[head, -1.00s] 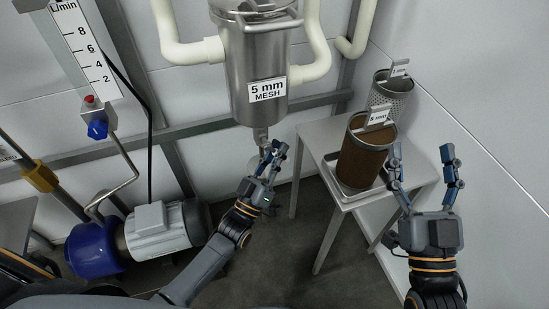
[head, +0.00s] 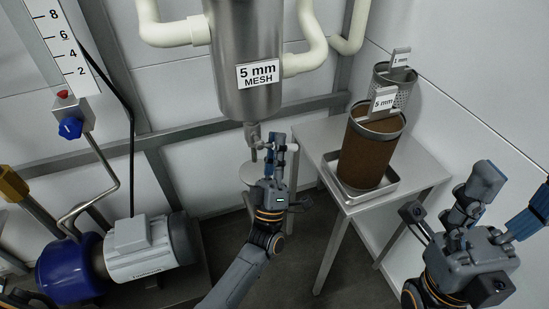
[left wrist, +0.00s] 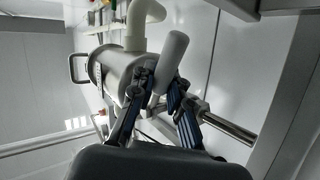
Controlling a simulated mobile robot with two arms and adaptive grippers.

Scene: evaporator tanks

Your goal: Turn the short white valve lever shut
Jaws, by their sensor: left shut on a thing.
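The short white valve lever (head: 293,147) is at the outlet under the steel tank marked "5 mm MESH" (head: 240,60). Its pale rounded handle (left wrist: 172,52) shows large in the left wrist view. My left gripper (head: 277,145) is just below the tank outlet and shut on the lever. In the left wrist view its two blue-padded fingers (left wrist: 160,95) lie either side of the handle's lower part, which they partly hide. My right gripper (head: 510,195) is open and empty at the right edge, its fingers spread wide.
A steel table (head: 318,140) at right carries a tray with a brown-caked "5 mm" mesh basket (head: 366,150) and a cleaner basket behind. A grey and blue pump (head: 140,248) stands at lower left. White pipes flank the tank.

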